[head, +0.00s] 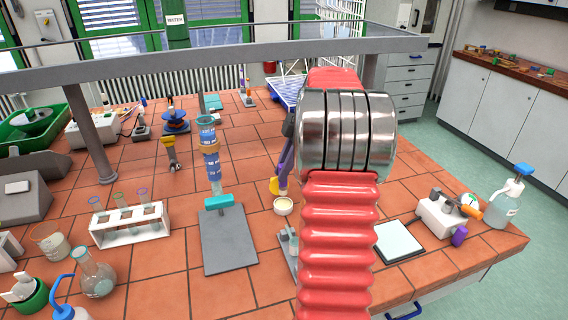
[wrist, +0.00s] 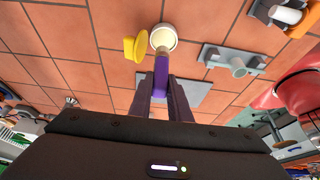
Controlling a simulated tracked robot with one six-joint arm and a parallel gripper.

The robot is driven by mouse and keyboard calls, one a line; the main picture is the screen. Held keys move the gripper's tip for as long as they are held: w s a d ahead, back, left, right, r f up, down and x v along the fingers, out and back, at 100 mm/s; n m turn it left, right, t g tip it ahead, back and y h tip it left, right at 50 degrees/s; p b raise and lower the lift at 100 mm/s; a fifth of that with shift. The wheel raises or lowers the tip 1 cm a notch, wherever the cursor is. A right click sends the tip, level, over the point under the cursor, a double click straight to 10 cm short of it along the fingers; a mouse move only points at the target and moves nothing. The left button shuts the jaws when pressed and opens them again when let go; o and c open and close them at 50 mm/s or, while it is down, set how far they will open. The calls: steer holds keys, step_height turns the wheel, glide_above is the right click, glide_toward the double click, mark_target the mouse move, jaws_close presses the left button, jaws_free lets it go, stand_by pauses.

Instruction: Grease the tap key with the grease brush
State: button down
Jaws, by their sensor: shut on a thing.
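My gripper (wrist: 163,84) is shut on the purple handle of the grease brush (wrist: 161,76). In the wrist view the brush's pale tip overlaps the near side of a small round pot with cream-coloured contents (wrist: 163,35). I cannot tell whether the tip touches the contents. In the head view the purple brush (head: 285,166) shows just left of my red arm, above the cream pot (head: 283,206). A yellow piece (wrist: 135,47), possibly the tap key, is beside the pot. It also shows in the head view (head: 274,185). My arm hides much of this area.
A grey plate with a pale cylindrical fitting (wrist: 238,67) is right of the pot in the wrist view. A burette (head: 209,150) stands on a grey base (head: 228,243). A test-tube rack (head: 130,225) is left. A white block with orange and purple parts (head: 445,216) is right.

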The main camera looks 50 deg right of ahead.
mark_target(283, 185)
steer(key=shift+f, duration=1.75)
steer(key=shift+s+f, duration=0.1)
steer(key=shift+f, duration=0.45)
stand_by(1.2)
steer(key=shift+r, duration=0.15)
steer(key=shift+r, duration=3.45)
